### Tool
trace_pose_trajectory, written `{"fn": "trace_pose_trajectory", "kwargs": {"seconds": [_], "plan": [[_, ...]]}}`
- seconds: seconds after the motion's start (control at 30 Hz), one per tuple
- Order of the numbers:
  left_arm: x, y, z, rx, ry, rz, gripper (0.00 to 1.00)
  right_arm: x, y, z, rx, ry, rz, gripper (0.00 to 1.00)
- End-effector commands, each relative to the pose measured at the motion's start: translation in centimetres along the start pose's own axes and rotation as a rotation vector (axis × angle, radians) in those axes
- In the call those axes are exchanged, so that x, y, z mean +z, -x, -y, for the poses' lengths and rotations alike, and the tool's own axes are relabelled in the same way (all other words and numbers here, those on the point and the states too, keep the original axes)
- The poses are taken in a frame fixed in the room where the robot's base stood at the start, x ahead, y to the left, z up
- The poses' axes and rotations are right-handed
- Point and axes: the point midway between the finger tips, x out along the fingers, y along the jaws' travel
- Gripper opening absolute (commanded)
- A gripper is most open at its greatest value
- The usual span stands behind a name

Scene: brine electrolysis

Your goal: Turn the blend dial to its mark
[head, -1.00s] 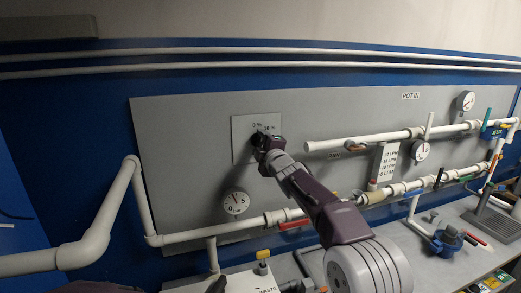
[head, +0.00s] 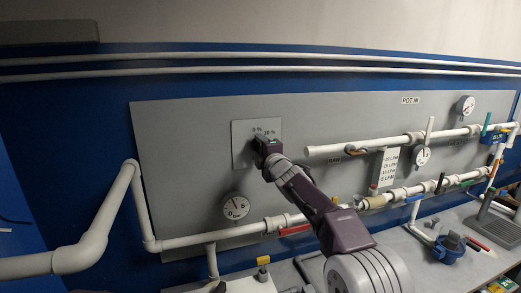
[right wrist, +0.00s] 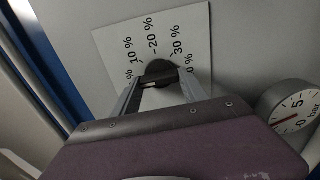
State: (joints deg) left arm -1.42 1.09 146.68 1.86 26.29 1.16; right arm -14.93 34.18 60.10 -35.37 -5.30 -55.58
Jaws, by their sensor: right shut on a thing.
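The blend dial (right wrist: 159,71) is a dark round knob on a white scale plate (right wrist: 118,40) printed with percent marks, among them 10 %, 20 % and 30 %. My right gripper (right wrist: 160,86) is shut on the dial's dark bar, one finger on each side. A pale line shows on the bar; which mark it points to I cannot tell. In the head view the plate (head: 240,146) is on the grey panel, and my right gripper (head: 262,143) hides the dial. A dark tip at the bottom edge may be my left gripper (head: 219,287); its jaws are unclear.
A bar gauge (head: 236,207) sits below the plate and also shows in the wrist view (right wrist: 290,112). A white pipe (head: 375,143) runs right of the dial. Another pipe with a red-handled valve (head: 295,229) runs below my right arm.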

Motion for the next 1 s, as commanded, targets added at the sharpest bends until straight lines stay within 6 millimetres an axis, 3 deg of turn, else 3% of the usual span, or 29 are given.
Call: {"fn": "trace_pose_trajectory", "kwargs": {"seconds": [0.03,0.1,0.47,0.73,1.0], "plan": [[0.0,0.0,0.0,0.0,0.0,0.0,0.36,0.0,-0.1,0.3,-0.006,0.003,0.0,0.54],[0.0,0.0,0.0,0.0,0.0,0.0,0.36,0.0,0.0,0.3,-0.006,0.003,0.0,0.73],[0.0,-0.4,0.0,0.0,0.0,0.0,0.36,0.0,0.3,0.2,-0.001,0.001,0.0,0.73],[0.4,-4.0,0.1,0.0,0.0,0.0,0.36,0.0,5.1,0.7,0.0,0.002,0.0,0.73],[0.5,-5.0,0.1,0.0,0.0,0.0,0.36,0.0,8.6,0.3,-0.003,0.002,0.001,0.73]]}}
